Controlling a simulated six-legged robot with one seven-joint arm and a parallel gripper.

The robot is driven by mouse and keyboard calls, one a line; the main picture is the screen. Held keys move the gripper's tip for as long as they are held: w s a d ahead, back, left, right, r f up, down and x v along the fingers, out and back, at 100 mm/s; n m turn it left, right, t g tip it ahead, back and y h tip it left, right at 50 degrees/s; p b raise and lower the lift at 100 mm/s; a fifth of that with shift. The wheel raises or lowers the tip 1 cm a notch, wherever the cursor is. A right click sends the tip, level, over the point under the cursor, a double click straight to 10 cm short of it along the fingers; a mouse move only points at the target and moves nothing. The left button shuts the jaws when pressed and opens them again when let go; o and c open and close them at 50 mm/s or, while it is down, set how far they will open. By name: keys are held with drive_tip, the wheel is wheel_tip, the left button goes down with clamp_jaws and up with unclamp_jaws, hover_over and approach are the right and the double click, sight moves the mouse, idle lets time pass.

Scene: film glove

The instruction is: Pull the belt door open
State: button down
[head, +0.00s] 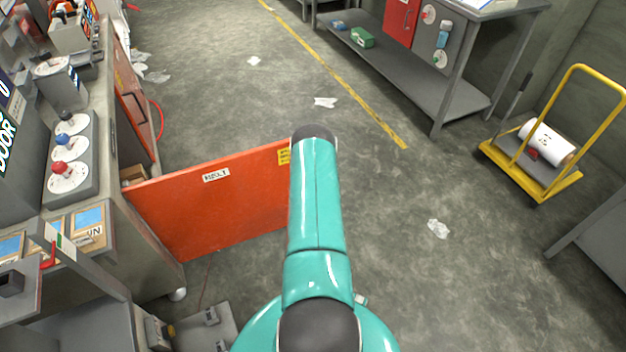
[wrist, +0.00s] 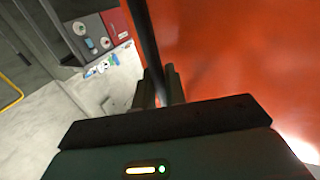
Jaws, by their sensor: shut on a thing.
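The belt door is an orange panel (head: 215,205) with a small white label and a yellow tag. In the head view it stands swung out from the grey machine cabinet at the left, at a wide angle to its front. Its right end is hidden behind my teal arm. In the wrist view the door's orange face (wrist: 235,50) fills the right side. My gripper (wrist: 158,82) is shut around a dark upright bar (wrist: 145,40) beside that face, which looks like the door's handle. My gripper is hidden in the head view.
Another orange door (head: 130,95) sits farther along the cabinet. A workbench (head: 440,90) stands at the back right, with a yellow trolley (head: 530,160) carrying a white roll near it. Paper scraps (head: 325,102) lie on the floor. The floor right of my arm is mostly clear.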

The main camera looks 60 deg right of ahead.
drive_tip(key=c, duration=1.5)
unclamp_jaws()
drive_tip(key=shift+c, duration=0.2)
drive_tip(key=v, duration=1.4)
drive_tip(key=shift+d, duration=0.1)
